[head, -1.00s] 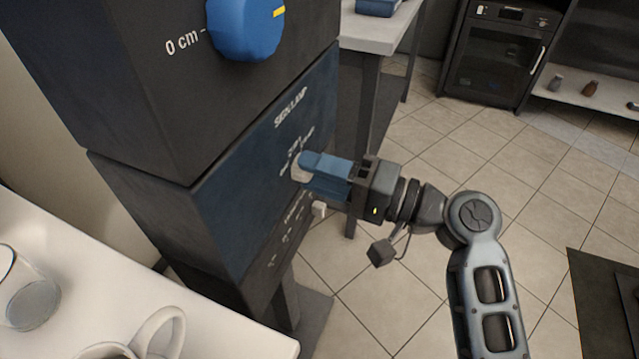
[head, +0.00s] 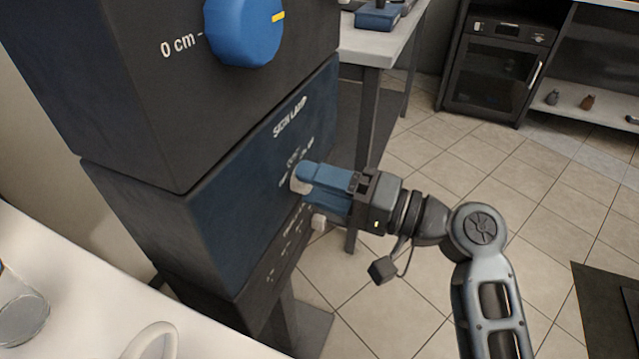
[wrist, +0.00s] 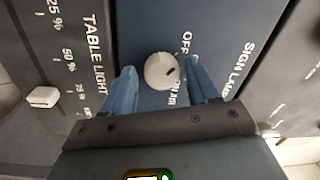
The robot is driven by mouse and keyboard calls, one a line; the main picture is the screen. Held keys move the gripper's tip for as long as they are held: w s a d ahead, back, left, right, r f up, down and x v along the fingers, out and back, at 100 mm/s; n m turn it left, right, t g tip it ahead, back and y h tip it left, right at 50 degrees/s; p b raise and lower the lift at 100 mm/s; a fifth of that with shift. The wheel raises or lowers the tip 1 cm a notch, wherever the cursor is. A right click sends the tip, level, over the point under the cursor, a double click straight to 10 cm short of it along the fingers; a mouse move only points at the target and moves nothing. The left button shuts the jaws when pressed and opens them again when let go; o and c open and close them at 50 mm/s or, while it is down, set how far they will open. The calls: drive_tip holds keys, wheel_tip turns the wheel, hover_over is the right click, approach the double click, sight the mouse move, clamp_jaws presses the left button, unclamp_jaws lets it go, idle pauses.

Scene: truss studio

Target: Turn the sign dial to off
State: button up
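The sign dial (wrist: 160,71) is a small round white knob with a short dark mark on its right side in the wrist view. It sits on the dark blue SIGN LAMP panel (head: 245,165), with OFF lettering at its upper right in the wrist view; the other labels are partly hidden by a finger. My gripper (wrist: 160,78) is open, its two blue fingers on either side of the knob, with a gap visible on both sides. In the head view my gripper (head: 303,182) is at the panel face, and only an edge of the white dial (head: 296,187) shows.
A large blue knob (head: 240,30) marked 0 cm is on the box above. A white table (head: 60,310) with a glass and mug is at near left. Floor right of the cabinet is open.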

drive_tip(key=shift+o, duration=0.6)
drive_tip(key=shift+d, duration=0.1)
drive_tip(key=v, duration=0.7)
drive_tip(key=shift+d, duration=0.3)
drive_tip(key=shift+s, duration=0.1)
